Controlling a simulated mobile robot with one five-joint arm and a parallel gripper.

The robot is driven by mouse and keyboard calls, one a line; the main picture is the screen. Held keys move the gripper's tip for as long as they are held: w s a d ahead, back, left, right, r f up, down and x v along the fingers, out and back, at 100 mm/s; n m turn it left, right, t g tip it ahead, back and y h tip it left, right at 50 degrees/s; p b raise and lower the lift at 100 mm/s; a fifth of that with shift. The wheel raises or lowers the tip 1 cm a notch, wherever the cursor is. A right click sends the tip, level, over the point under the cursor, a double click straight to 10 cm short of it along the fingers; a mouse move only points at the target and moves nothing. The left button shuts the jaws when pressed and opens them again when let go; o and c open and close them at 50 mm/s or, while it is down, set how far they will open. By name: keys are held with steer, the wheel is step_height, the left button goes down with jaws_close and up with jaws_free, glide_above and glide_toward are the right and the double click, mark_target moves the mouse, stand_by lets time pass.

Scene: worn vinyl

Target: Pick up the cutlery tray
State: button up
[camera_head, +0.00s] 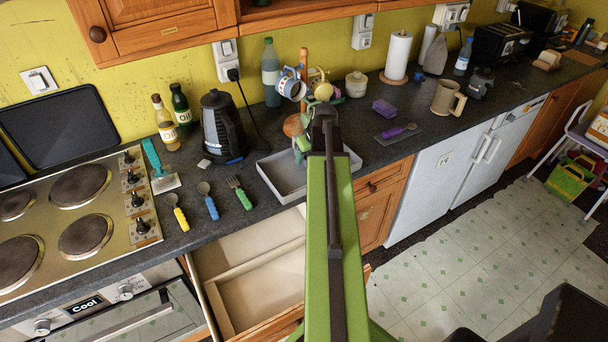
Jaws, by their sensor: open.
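The cutlery tray is most likely the shallow grey tray (283,181) on the dark counter, behind the open drawer. Its left part shows and looks empty; my arm hides its middle, and a bit of its right end shows beyond the arm. My green arm reaches forward from the bottom of the view. My gripper (302,148) is at its far end, over or near the tray's back edge. It is open, small and partly hidden by the arm. I cannot tell whether it touches the tray.
An open drawer (262,262) with a divider is below the tray. A yellow spoon (178,213), blue spoon (209,203) and green fork (240,195) lie left. A black kettle (223,128) and wooden mug tree (304,60) stand behind. A purple-handled utensil (399,131) lies right.

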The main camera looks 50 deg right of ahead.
steer(key=shift+r, duration=0.1)
steer(key=shift+f, duration=0.25)
stand_by(0.3)
jaws_close()
stand_by(0.4)
